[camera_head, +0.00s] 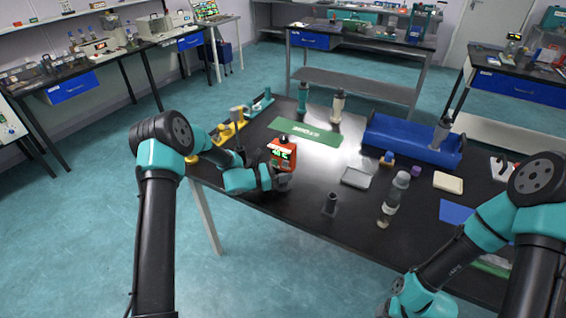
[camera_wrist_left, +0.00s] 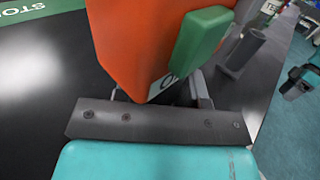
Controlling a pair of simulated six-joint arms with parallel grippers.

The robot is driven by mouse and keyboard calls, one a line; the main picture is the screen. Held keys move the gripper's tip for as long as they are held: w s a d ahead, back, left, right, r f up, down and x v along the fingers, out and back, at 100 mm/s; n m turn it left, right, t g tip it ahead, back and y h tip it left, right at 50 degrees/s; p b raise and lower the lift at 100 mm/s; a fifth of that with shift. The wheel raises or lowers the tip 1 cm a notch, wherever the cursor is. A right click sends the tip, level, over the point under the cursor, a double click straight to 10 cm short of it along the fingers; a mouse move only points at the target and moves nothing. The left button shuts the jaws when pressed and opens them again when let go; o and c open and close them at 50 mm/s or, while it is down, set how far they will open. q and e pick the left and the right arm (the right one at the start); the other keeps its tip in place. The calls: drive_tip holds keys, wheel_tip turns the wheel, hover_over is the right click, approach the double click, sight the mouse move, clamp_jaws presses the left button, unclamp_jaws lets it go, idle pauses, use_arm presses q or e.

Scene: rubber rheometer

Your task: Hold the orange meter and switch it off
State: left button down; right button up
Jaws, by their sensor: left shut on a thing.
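My left gripper (camera_head: 277,178) is shut on the lower part of the meter. Its fingers are mostly hidden by the meter and the gripper body. Whether the meter touches the table is not clear. My right arm is at lower right; its fingertips are outside the frame.
A green mat (camera_head: 318,135) with white lettering lies behind the meter. Yellow holders (camera_head: 225,131) stand to its left. A grey tray (camera_head: 356,178), a dark cylinder (camera_head: 330,204), a clear bottle (camera_head: 393,198) and a blue bin (camera_head: 400,145) stand to its right.

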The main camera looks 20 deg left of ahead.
drive_tip(key=shift+c, duration=0.3)
idle(0.7)
clamp_jaws()
idle(0.4)
idle(0.5)
idle(0.6)
drive_tip(key=w+a+r+n+t, duration=0.25)
drive_tip(key=w+a+n, duration=0.2)
drive_tip(key=a, duration=0.45)
drive_tip(key=w+a+r+n+t, duration=0.25)
drive_tip(key=a+n, duration=0.25)
drive_tip(key=a, duration=0.3)
drive_tip(key=w+a+r+n+t, duration=0.1)
drive_tip(key=w+a+r+n, duration=0.35)
drive_tip(key=a, duration=0.45)
drive_tip(key=w+a+r+n+t+y, duration=0.2)
drive_tip(key=a+r, duration=0.5)
drive_tip(key=a, duration=0.4)
drive_tip(key=w+a+r+n+t+y, duration=0.2)
drive_tip(key=w+a+r+t, duration=0.3)
drive_tip(key=a+r, duration=0.3)
drive_tip(key=a+y, duration=0.1)
drive_tip(key=a, duration=0.2)
drive_tip(key=shift+w+t+y, duration=0.15)
drive_tip(key=shift+t+y, duration=0.15)
